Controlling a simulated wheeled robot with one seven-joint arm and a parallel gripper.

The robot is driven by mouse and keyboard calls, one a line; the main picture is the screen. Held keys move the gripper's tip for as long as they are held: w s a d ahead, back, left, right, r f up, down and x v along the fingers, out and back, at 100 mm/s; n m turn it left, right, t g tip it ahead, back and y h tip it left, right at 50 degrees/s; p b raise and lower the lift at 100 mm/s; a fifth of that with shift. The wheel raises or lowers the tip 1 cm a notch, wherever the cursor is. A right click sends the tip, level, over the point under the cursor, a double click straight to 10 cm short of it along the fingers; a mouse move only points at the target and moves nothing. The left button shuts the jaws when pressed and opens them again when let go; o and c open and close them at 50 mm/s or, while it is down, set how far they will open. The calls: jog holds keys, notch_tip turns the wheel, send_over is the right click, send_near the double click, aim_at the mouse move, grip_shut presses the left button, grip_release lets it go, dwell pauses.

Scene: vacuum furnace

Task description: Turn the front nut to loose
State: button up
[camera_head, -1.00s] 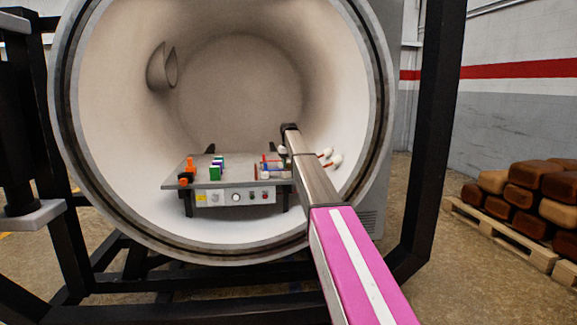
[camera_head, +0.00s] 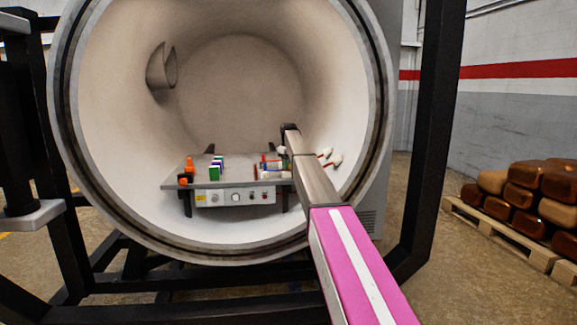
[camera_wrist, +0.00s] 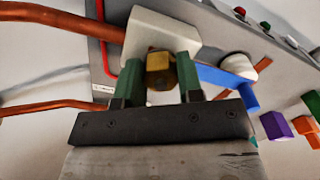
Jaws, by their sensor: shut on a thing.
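The front nut (camera_wrist: 160,72) is a brass-coloured hex piece on a white block (camera_wrist: 162,27), seen in the wrist view. My gripper (camera_wrist: 161,76) has its two dark green fingers closed on opposite sides of the nut. In the head view my arm reaches into the round furnace chamber (camera_head: 245,80), over the right side of the grey table (camera_head: 238,173). The nut and the fingertips cannot be made out there.
Copper rods (camera_wrist: 60,17) lie left of the nut in the wrist view. A blue bar (camera_wrist: 226,83) sits close to its right. Orange, purple and green blocks (camera_head: 214,172) stand on the table's left part. The chamber wall surrounds my arm.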

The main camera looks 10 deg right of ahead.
jog(key=o, duration=0.9)
jog(key=shift+o, duration=0.2)
jog(key=shift+r, duration=0.15)
notch_tip(320, 180, up, 10)
jog(key=shift+r, duration=0.25)
